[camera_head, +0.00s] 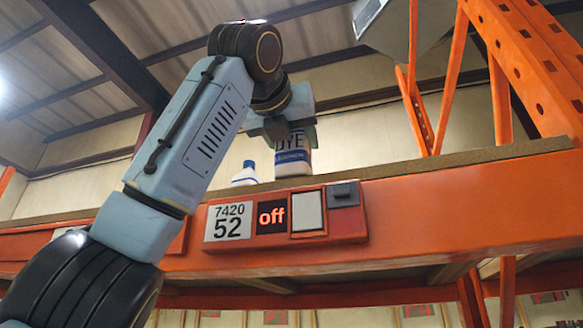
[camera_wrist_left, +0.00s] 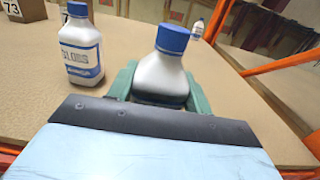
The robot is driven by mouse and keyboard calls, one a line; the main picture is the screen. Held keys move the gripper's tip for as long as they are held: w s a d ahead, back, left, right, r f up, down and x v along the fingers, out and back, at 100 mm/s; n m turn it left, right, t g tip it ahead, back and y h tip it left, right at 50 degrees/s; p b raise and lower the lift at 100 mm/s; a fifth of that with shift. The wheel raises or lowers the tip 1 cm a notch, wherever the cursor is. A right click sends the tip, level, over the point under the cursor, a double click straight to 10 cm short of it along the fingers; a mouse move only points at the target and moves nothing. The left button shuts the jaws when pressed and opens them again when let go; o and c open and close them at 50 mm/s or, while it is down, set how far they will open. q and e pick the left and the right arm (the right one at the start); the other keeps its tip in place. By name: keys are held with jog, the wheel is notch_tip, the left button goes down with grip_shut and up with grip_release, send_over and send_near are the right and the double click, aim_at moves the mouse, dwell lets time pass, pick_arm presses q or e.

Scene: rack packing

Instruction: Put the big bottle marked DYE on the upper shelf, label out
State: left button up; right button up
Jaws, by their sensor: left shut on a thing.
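The DYE bottle (camera_head: 292,160) is white with a blue band and stands upright at the upper shelf (camera_head: 420,172). Its lettering faces out toward the head camera. My left gripper (camera_head: 284,130) is shut on it near the top and hides its cap and the upper part of the word. In the left wrist view the bottle (camera_wrist_left: 161,72) shows its blue cap and white shoulder between the greenish fingers (camera_wrist_left: 158,88). The shelf's front beam hides the bottle's foot, so I cannot tell whether it touches the board. My right gripper is not in view.
A second blue-capped bottle (camera_wrist_left: 82,50) stands on the board, left of the held one in the wrist view. A carton marked 73 (camera_wrist_left: 24,10) and a small bottle (camera_wrist_left: 197,29) are farther off. A label panel (camera_head: 285,216) is on the orange beam. Board right of the DYE bottle looks clear.

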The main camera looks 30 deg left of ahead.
pick_arm(q)
jog(key=shift+f+b, duration=0.55)
jog(key=shift+f, duration=0.1)
dwell(0.3)
jog(key=o, duration=1.2)
jog(key=shift+s, duration=0.1)
jog(key=b+v, duration=0.2)
jog(key=v, duration=1.1)
jog(key=shift+s+b, duration=0.2)
jog(key=shift+b, duration=0.15)
jog(key=v, duration=1)
jog(key=shift+r+b, duration=0.25)
jog(key=shift+b, duration=0.15)
jog(key=shift+a, duration=0.1)
